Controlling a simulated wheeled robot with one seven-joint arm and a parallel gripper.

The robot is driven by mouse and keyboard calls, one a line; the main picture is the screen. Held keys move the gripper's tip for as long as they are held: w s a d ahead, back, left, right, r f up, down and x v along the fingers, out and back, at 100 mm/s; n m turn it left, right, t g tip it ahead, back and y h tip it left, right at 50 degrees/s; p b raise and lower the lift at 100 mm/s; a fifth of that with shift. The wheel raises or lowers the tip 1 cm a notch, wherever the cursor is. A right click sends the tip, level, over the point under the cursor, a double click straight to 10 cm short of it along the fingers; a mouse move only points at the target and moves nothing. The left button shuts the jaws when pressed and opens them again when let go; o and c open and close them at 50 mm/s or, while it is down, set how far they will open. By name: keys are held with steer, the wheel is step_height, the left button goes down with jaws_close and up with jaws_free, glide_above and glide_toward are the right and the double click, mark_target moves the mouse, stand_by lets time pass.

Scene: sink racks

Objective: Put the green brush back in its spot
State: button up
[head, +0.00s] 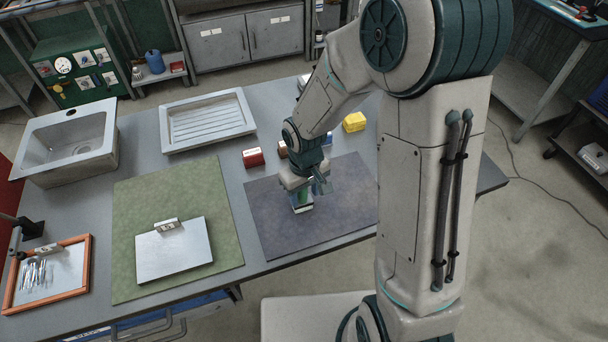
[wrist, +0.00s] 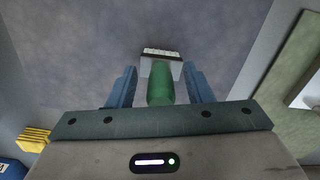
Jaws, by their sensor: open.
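My gripper (wrist: 160,76) is open, with one blue finger on each side of the handle and a gap visible on both sides. In the head view my gripper (head: 308,192) points down at the mat and hides most of the brush. I cannot tell which place is the brush's spot.
A sink basin (head: 70,142) and ribbed drainer (head: 207,119) stand at the back left. A green mat (head: 135,206) bears a metal plate (head: 175,252). An orange-framed tray (head: 84,262) is at far left. Red (head: 253,158) and yellow (head: 354,122) boxes stand behind the blue-grey mat.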

step_height(320, 180, up, 12)
steer(key=shift+f, duration=0.15)
steer(key=s+d+r+m+t, duration=0.3)
steer(key=s+d+r+m, duration=0.2)
steer(key=s+d+r, duration=0.3)
steer(key=s+d, duration=0.3)
steer(key=s, duration=0.1)
steer(key=shift+d+r+m, duration=0.15)
steer(key=shift+d+m, duration=0.05)
steer(key=shift+m, duration=0.2)
stand_by(0.8)
